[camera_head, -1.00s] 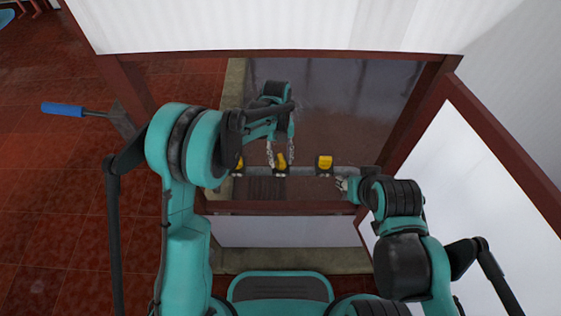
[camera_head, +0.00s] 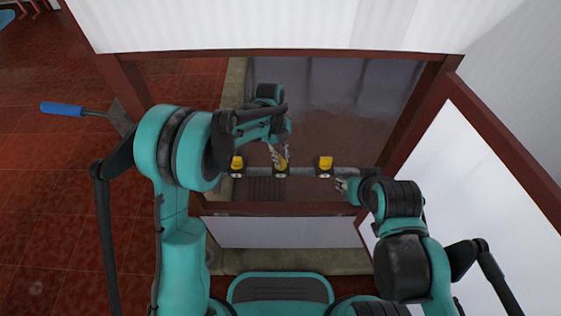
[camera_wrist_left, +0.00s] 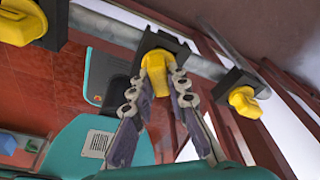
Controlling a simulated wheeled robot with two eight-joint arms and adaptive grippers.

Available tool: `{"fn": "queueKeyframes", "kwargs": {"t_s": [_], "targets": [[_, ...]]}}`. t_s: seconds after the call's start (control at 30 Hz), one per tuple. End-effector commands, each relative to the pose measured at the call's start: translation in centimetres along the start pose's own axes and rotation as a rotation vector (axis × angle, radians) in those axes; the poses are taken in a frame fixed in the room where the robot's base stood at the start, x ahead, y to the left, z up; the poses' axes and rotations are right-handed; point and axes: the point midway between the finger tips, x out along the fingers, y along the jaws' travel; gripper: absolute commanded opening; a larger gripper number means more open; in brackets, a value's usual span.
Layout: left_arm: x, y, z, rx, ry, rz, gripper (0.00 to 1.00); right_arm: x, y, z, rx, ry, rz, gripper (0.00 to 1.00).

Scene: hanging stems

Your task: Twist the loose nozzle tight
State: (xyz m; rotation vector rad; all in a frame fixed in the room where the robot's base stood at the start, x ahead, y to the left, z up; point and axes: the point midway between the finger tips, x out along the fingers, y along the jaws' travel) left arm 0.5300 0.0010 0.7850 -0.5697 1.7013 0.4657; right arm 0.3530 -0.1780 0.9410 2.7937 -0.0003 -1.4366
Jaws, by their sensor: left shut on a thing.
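Three yellow nozzles sit in black mounts along a grey pipe (camera_head: 304,171): a left one (camera_head: 237,162), a middle one (camera_head: 283,164) and a right one (camera_head: 325,162). My left gripper (camera_head: 279,158) is shut on the middle nozzle. In the left wrist view its two fingers (camera_wrist_left: 157,88) flank that nozzle (camera_wrist_left: 157,66), covering part of its sides. I cannot tell by sight which nozzle is loose. My right gripper (camera_head: 341,185) is beside the pipe's right end, apart from the nozzles; its fingers are too small to read.
The pipe spans an opening with dark red frame posts (camera_head: 420,112). A blue-handled tool (camera_head: 63,109) shows at the far left.

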Motion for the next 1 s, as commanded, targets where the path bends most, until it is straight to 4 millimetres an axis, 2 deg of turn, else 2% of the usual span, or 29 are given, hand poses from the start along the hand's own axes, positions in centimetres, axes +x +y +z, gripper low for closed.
{"fn": "queueKeyframes", "kwargs": {"t_s": [0.37,0.7,1.0], "targets": [[0.01,-0.01,-0.02,-0.019,0.0,-0.004,0.0,0.01,0.0,0.0,0.0,0.0,0.0,0.4],[0.03,0.04,-0.03,-0.398,0.0,-0.081,0.0,0.29,0.0,0.21,0.0,0.0,0.0,0.4],[0.0,0.0,-0.03,-0.423,0.0,-0.086,0.0,0.27,0.0,0.19,0.0,0.0,0.0,0.4]]}}
